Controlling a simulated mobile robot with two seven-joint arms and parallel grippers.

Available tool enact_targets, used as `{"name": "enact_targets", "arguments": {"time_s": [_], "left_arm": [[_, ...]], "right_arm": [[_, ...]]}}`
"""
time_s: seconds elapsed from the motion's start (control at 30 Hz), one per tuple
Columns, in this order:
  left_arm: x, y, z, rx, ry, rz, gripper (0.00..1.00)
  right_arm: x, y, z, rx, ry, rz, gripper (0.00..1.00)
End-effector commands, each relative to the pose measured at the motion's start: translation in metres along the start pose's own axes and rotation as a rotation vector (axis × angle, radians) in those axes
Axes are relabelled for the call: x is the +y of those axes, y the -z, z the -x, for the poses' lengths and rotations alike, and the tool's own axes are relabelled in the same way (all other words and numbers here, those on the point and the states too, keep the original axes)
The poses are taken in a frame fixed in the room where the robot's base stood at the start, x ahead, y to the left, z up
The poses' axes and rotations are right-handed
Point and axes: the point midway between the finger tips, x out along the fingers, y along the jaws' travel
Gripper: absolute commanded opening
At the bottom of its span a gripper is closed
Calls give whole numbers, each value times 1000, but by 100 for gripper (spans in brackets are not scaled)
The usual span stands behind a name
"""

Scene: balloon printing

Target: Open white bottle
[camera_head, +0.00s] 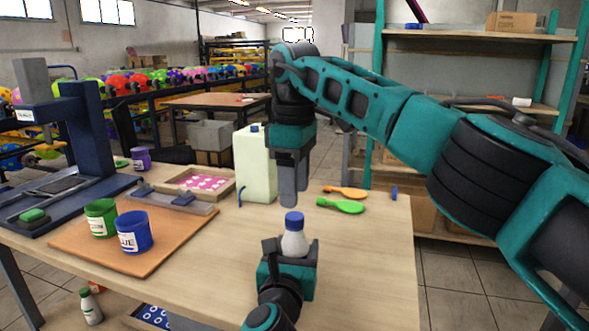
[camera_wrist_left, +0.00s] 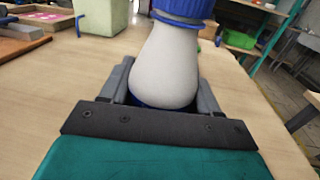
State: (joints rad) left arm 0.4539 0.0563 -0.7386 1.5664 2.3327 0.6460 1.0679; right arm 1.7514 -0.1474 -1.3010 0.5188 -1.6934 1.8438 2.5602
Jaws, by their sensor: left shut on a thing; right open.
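The white bottle (camera_head: 294,243) has a blue cap (camera_head: 294,222) and stands upright over the table's front part. My left gripper (camera_head: 291,252) is shut around its body. In the left wrist view the bottle (camera_wrist_left: 168,65) fills the middle between the left gripper's fingers (camera_wrist_left: 165,92), and its blue cap (camera_wrist_left: 184,12) is cut off at the top edge. My right gripper (camera_head: 289,190) points down above and slightly behind the cap, apart from it. It is open and empty, its fingers seen nearly edge-on.
A pale green jug (camera_head: 254,165) stands behind the right gripper. Green (camera_head: 341,205) and orange (camera_head: 346,192) spoon-like tools lie to the right. Green (camera_head: 101,218) and blue (camera_head: 134,232) cups stand on a brown board (camera_head: 190,236) at left. The table's (camera_head: 375,265) right front is clear.

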Motion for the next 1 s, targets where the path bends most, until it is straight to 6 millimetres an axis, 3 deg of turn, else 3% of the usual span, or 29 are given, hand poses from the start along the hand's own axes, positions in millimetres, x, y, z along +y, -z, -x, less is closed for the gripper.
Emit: {"name": "enact_targets", "arguments": {"time_s": [0.1,0.3,0.67,1.0], "left_arm": [[0,1,0,2,-1,-1,0],[0,1,0,2,-1,-1,0],[0,1,0,2,-1,-1,0],[0,1,0,2,-1,-1,0]], "right_arm": [[0,-1,-23,-2,4,1,55],[0,0,-44,-2,2,0,55],[0,0,-49,-1,1,1,55],[0,0,-49,-1,1,1,25]]}}
